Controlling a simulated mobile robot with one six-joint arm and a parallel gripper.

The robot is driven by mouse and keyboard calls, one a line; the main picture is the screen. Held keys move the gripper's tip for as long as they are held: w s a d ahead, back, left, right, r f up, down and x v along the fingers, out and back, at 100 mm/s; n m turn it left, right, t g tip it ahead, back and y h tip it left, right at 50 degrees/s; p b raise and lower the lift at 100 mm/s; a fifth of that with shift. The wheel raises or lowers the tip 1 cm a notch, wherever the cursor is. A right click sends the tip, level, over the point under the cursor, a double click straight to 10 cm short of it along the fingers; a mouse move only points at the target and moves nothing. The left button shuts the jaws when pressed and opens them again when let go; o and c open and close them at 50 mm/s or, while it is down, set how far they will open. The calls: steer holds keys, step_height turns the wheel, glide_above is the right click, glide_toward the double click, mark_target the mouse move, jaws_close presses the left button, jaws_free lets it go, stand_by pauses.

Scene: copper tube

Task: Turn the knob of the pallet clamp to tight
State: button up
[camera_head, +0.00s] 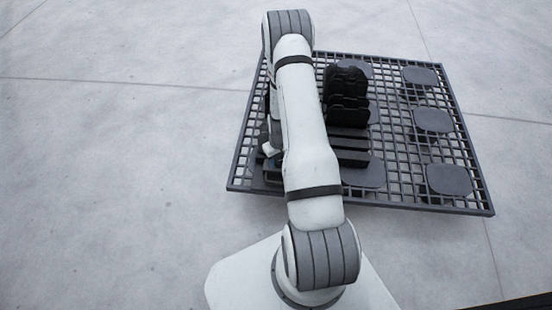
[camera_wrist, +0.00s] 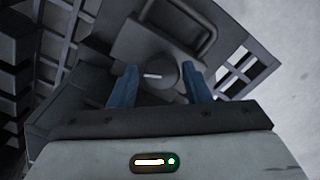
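The clamp knob (camera_wrist: 158,74) is a dark round disc with a short white mark lying nearly horizontal in the wrist view. It sits on the dark grey pallet clamp (camera_wrist: 134,42), which has a loop-shaped handle (camera_wrist: 207,40) beyond the knob. My gripper (camera_wrist: 161,71) has two blue fingers, one on each side of the knob. The fingers are open, with a visible gap to the knob on both sides; whether they reach down to its depth I cannot tell. In the head view my arm hides the knob, the gripper and most of the clamp.
The dark grid pallet (camera_head: 480,206) lies on a pale floor (camera_head: 120,150). A stack of black plates (camera_head: 346,97) stands right of my arm, and black bars (camera_head: 348,143) lie nearer. Several flat oval pads (camera_head: 449,180) are on the pallet. Floor left of it is clear.

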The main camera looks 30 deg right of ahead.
mark_target(278, 161)
steer(key=shift+o, duration=1.3)
steer(key=shift+w, duration=0.1)
steer(key=shift+r, duration=0.15)
step_height(278, 161, up, 8)
steer(key=p, duration=0.2)
steer(key=shift+f+p, duration=0.25)
steer(key=shift+p, duration=0.1)
